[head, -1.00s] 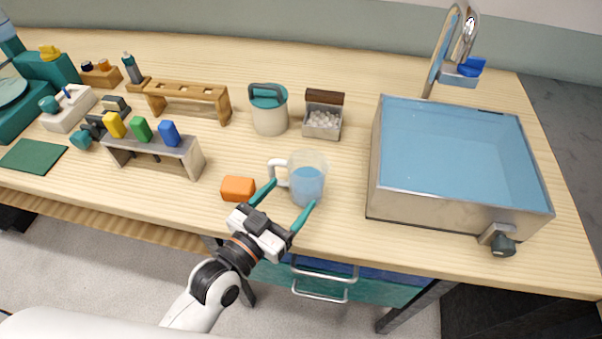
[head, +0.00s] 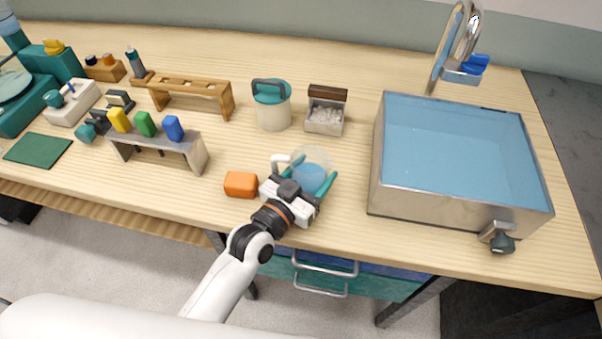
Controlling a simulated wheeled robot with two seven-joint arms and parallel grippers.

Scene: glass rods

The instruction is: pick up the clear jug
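The clear jug (head: 313,160) stands on the wooden table near its front edge, with blue liquid inside and a white handle on its left. My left gripper (head: 307,178) is at the jug's front side, its teal fingers spread open with one on each side of the jug. The gripper's body hides the lower front of the jug. I cannot tell whether the fingers touch it. My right gripper is not in view.
An orange block (head: 241,184) lies just left of my gripper. A teal-lidded canister (head: 272,106) and a small box of white pieces (head: 325,112) stand behind the jug. The large metal sink (head: 420,203) is to the right.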

